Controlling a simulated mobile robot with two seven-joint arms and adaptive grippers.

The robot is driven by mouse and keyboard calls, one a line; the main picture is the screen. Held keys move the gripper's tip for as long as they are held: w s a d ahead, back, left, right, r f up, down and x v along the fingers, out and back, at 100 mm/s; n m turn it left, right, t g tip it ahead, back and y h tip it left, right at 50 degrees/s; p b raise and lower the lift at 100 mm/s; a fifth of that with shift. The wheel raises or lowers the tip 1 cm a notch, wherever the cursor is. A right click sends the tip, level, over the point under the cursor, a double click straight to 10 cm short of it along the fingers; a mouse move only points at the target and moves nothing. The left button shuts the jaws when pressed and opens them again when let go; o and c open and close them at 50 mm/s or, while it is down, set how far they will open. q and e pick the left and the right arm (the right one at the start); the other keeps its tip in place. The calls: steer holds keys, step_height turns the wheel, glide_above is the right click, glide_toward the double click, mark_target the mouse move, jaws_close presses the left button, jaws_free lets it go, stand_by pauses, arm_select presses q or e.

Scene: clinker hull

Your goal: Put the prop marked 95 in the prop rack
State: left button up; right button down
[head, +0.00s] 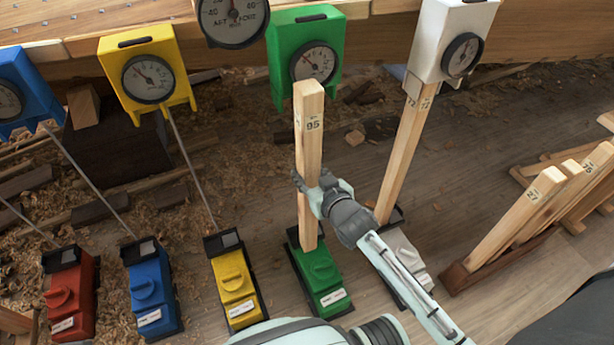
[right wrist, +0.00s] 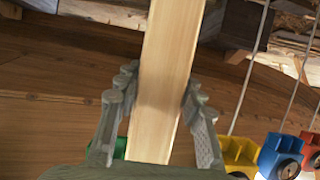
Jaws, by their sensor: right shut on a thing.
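The prop marked 95 (head: 311,135) is a pale square wooden post, roughly upright. My right gripper (head: 322,190) is shut around its middle. In the right wrist view, the prop (right wrist: 165,85) runs between both fingers of the gripper (right wrist: 160,115). The prop's top overlaps the lower edge of the green gauge box (head: 290,45). Its foot overlaps the green base unit (head: 320,275); I cannot tell whether either end touches. The prop rack (head: 462,278), a brown wooden stand at the right, holds several leaning props, one marked 27 (head: 520,220). My left gripper is not in view.
A prop marked 72 (head: 405,150) stands between the white gauge box (head: 428,40) and a grey-white base unit (head: 402,255). Yellow (head: 235,285), blue (head: 152,295) and red (head: 72,290) base units stand left, with thin rods rising. The floor between the white unit and rack is clear.

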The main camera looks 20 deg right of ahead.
steer(key=s, duration=0.3)
steer(key=shift+f, duration=0.15)
steer(key=s, duration=0.9)
steer(key=shift+d, duration=0.1)
